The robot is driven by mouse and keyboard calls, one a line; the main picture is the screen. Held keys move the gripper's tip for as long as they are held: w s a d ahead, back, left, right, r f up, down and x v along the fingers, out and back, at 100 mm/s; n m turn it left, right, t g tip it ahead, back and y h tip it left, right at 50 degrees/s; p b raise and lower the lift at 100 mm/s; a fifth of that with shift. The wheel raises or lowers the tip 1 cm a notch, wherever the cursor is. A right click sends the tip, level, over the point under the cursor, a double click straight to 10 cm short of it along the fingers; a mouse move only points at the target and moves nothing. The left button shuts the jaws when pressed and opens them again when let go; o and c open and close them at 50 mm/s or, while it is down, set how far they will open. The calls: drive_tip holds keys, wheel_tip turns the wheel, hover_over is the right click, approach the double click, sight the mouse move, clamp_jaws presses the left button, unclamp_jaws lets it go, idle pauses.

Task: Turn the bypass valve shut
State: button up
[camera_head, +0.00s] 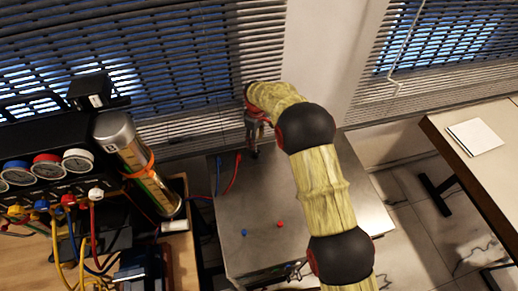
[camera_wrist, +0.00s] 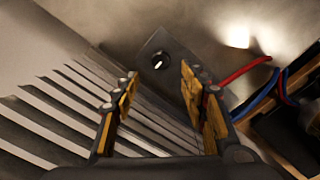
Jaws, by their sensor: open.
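A small round black knob with a white mark (camera_wrist: 160,61) sits on a dark grey plate (camera_wrist: 150,45) in the wrist view. It is the likely bypass valve, but I see no label. The white mark is slanted. My gripper (camera_wrist: 160,75) is open and empty, with a yellow-padded finger on each side of the picture and the knob beyond, between the tips. The gap from tips to knob is hard to judge. In the head view my gripper (camera_head: 254,140) is at the back of the metal table, and I cannot make out the knob there.
The metal table (camera_head: 250,205) carries a blue piece (camera_head: 244,232) and a red piece (camera_head: 280,224). Red and blue hoses lie near its left edge. A gauge manifold (camera_head: 47,168) and a cylinder (camera_head: 135,160) stand at left. Window blinds (camera_head: 200,70) are close behind my gripper.

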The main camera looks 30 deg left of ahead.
sight(257, 152)
drive_tip(key=shift+s, duration=0.15)
drive_tip(key=shift+f+n, duration=0.25)
drive_tip(key=shift+n, duration=0.05)
wheel_tip(257, 152, down, 7)
drive_tip(key=shift+f, duration=0.2)
drive_tip(key=shift+c, duration=0.7)
clamp_jaws()
